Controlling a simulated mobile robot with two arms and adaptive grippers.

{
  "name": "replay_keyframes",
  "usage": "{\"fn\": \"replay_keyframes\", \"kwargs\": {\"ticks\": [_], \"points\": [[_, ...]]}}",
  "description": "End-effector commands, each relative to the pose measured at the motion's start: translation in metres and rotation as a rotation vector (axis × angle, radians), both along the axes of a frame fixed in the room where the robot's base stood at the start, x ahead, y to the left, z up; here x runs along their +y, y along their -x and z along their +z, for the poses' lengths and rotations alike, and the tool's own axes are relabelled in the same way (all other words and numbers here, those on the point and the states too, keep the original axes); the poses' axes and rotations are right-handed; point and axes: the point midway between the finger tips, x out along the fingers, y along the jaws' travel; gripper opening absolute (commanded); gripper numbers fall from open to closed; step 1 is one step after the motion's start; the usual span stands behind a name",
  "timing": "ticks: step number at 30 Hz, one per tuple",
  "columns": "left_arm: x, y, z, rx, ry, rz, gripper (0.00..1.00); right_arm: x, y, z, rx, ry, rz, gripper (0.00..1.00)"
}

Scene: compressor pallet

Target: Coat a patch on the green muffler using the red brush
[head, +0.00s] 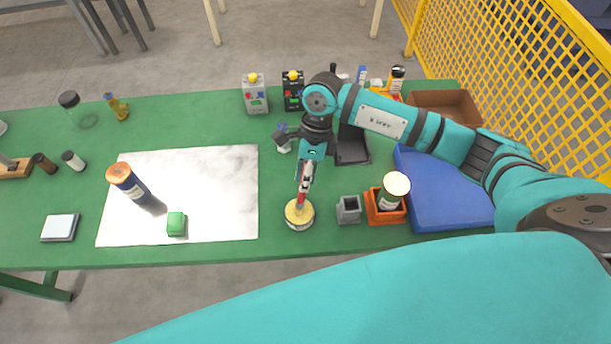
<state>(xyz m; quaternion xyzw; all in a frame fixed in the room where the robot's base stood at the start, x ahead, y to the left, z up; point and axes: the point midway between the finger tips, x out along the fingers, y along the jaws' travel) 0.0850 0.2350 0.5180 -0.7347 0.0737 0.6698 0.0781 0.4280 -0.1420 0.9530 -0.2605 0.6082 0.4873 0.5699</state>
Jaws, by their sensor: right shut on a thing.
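The green muffler (176,223) is a small green block on the white sheet (225,190), near its front edge. My right gripper (307,175) points down, right of the sheet. It is shut on the red brush (302,197), of which a short red part shows below the fingers. The brush's lower end is at a round tin with a yellowish top (299,215); I cannot tell whether it touches the contents. The gripper is well to the right of the muffler. My left gripper is not in view.
A dark bottle with an orange cap (128,181) stands on the sheet. A grey holder (348,210), an orange holder (385,207) with a jar and a blue tray (445,190) are to the right. Sheet between muffler and tin is clear.

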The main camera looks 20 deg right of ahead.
Motion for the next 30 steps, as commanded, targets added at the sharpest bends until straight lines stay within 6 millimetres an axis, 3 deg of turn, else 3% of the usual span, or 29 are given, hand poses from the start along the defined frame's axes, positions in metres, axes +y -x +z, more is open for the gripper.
{"fn": "replay_keyframes", "kwargs": {"ticks": [7,30], "points": [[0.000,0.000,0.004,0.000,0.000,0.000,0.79,-0.001,0.002,0.004,0.005,0.003,0.001,0.00],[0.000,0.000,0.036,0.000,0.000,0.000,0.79,0.000,0.000,0.067,0.001,0.002,0.000,0.00]]}}
